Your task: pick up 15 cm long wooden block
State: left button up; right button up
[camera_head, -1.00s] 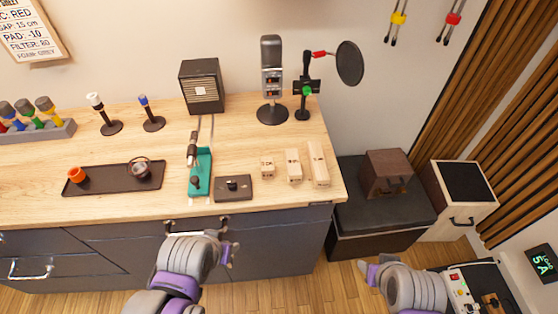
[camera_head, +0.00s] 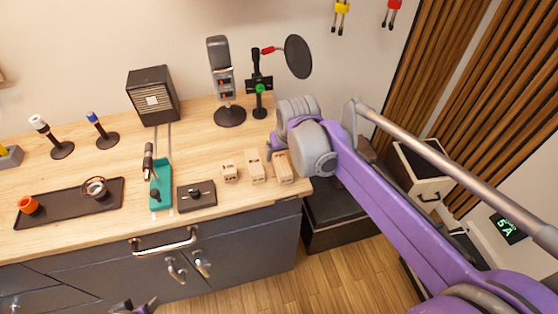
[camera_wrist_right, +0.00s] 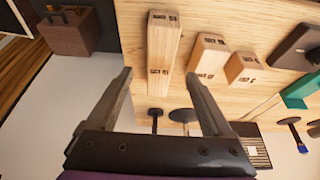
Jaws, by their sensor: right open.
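Three pale wooden blocks of different lengths lie side by side near the right end of the wooden counter. The longest block (camera_head: 283,168) is the rightmost in the head view, its far part hidden by my right arm. In the right wrist view the longest block (camera_wrist_right: 163,45) is at upper centre, its near end between the directions of the two fingers. The middle block (camera_head: 255,167) and the short block (camera_head: 229,173) are to its left. My right gripper (camera_wrist_right: 158,77) is open and empty, apart from the blocks. My left gripper (camera_head: 135,306) is barely visible at the bottom edge.
A black box with a knob (camera_head: 196,195) and a teal stand (camera_head: 160,185) are left of the blocks. The microphone (camera_head: 222,80) and pop-filter stand (camera_head: 259,85) stand behind. The counter between blocks and microphone is mostly clear.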

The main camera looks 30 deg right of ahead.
aim_at(280, 158)
jog(key=x, duration=0.6)
jog(key=shift+w+d+f, duration=0.1)
jog(key=shift+w+f, duration=0.1)
jog(key=shift+w, duration=0.3)
grip_shut()
